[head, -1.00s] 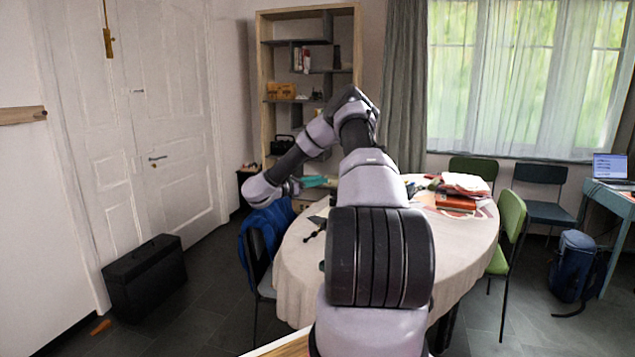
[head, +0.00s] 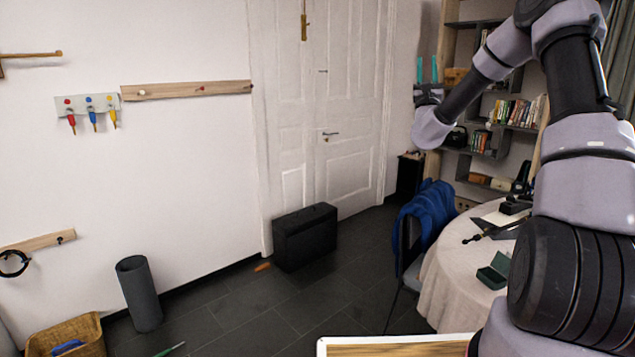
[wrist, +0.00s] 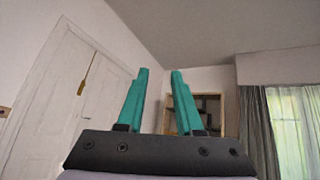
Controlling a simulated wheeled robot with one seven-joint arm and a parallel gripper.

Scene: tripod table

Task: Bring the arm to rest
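My gripper (head: 427,70) is raised in the head view, its two teal fingers pointing up in front of the shelf and beside the white door. In the wrist view my gripper (wrist: 152,100) shows its fingers apart with nothing between them. It is open and empty, well above the table and touching nothing. My arm is bent, with its upper links crossing the right side of the head view.
A round table (head: 452,275) with a pale cloth stands at right, partly hidden by my arm, with a green box (head: 493,272) on it. A chair with a blue jacket (head: 428,215) stands beside it. A black case (head: 304,237) sits by the door (head: 335,120).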

